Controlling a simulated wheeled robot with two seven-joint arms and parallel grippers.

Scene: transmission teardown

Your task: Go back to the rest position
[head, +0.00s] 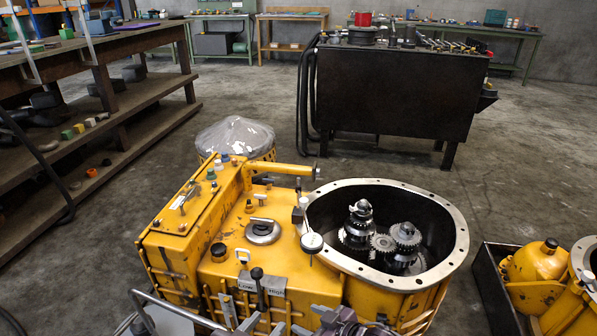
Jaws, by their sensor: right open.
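My right gripper (311,320) shows at the bottom centre, cut off by the lower edge. Its grey jaws are apart, and I see nothing between them. It is in front of the near side of the yellow transmission housing (230,255) and overlaps it in the picture. I cannot tell whether it touches the housing. I cannot make out my left gripper. The round opening of the housing shows several metal gears (382,242) inside.
A dark crate (492,292) with yellow parts stands at the lower right. A wooden workbench (110,45) is at the left, and a dark tool cabinet (395,95) stands behind. Open concrete floor (530,150) lies to the right.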

